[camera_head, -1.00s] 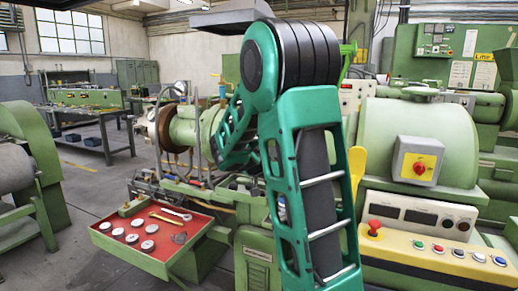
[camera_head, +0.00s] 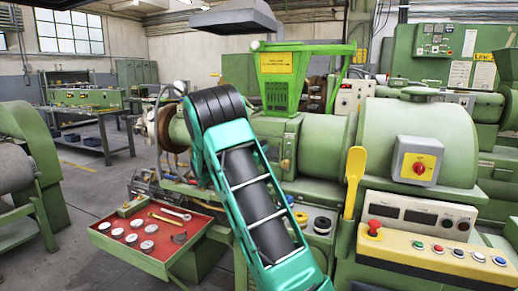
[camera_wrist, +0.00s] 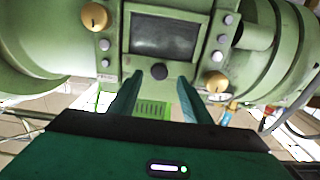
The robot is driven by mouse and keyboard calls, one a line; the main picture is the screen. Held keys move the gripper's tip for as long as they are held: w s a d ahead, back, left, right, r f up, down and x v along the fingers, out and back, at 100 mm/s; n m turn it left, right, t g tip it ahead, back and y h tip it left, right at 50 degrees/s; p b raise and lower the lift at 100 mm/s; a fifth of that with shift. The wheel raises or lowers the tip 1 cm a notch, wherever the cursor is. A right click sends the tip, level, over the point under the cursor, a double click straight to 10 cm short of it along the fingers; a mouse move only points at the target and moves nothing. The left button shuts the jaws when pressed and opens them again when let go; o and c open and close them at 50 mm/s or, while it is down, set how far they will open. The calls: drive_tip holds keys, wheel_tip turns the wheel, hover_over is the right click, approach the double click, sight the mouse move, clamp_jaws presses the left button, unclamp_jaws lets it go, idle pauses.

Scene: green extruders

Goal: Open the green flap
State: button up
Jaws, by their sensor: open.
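The green flap (camera_wrist: 192,70) shows in the wrist view on the pale green machine housing, as a green frame around a dark rectangular pane. A black round knob (camera_wrist: 159,71) sits at its lower middle edge. Bolts line both sides, with brass knobs beyond them. My gripper (camera_wrist: 154,88) is open, its two dark teal fingers spread apart just below the knob in the picture. Nothing shows between the fingertips; I cannot tell whether they touch the housing. In the head view my arm hides the gripper, and I cannot make out the flap.
The green extruder (camera_head: 325,140) carries a hopper (camera_head: 282,85) on top. A yellow lever (camera_head: 355,175) stands to the right of my arm, by the control panel (camera_head: 430,245). A red tray (camera_head: 150,235) with tools and round parts juts out to the left.

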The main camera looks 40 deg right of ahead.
sight(262, 145)
drive_tip(key=shift+x, duration=2.65)
drive_tip(key=shift+s, duration=0.1)
drive_tip(key=shift+c, duration=0.6)
clamp_jaws()
